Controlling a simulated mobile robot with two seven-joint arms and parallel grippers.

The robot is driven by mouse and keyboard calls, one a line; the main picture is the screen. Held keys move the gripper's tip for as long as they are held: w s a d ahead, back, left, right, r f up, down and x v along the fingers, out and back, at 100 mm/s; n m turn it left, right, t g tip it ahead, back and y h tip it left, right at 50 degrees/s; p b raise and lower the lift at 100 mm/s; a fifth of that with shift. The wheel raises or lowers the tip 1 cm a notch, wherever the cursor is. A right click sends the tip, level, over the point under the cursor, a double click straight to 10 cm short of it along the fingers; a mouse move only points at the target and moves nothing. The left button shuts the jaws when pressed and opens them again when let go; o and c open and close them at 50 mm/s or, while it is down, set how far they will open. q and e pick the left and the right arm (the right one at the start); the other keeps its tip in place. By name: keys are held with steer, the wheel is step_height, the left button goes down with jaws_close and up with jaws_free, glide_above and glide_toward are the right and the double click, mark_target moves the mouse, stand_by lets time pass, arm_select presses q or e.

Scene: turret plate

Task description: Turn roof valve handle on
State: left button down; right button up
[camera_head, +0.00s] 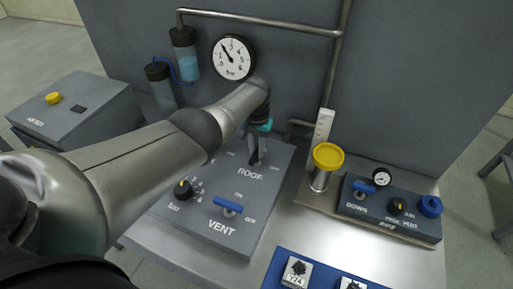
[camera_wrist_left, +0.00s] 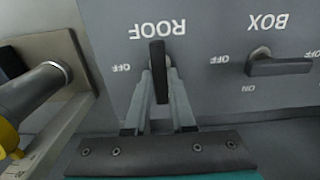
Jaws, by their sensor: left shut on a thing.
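The roof valve handle (camera_wrist_left: 158,68) is a dark lever on the grey panel, standing beside the ROOF label in the left wrist view. It points along the fingers there, and an OFF mark lies to its side. My left gripper (camera_wrist_left: 161,90) is shut on it, with one pale finger on each side. In the head view the same gripper (camera_head: 256,150) reaches down to the panel just above the ROOF label. The fingers and wrist hide most of the handle there. The ON mark of this valve is not clear to me. My right gripper is not in view.
A grey BOX handle (camera_wrist_left: 280,66) sits beside ROOF. The blue VENT handle (camera_head: 228,205) and a black knob (camera_head: 183,188) are nearer. A yellow-topped post (camera_head: 327,158) and a ramp control box (camera_head: 390,208) stand to the right. A round gauge (camera_head: 233,57) hangs behind.

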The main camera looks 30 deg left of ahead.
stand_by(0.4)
arm_select(q)
steer(key=c, duration=0.8)
jaws_free()
steer(key=shift+o, duration=0.2)
steer(key=shift+r+p, duration=0.45)
steer(key=shift+r, duration=0.2)
step_height(320, 180, up, 7)
steer(key=p, duration=0.3)
step_height(320, 180, up, 7)
glide_above(256, 152)
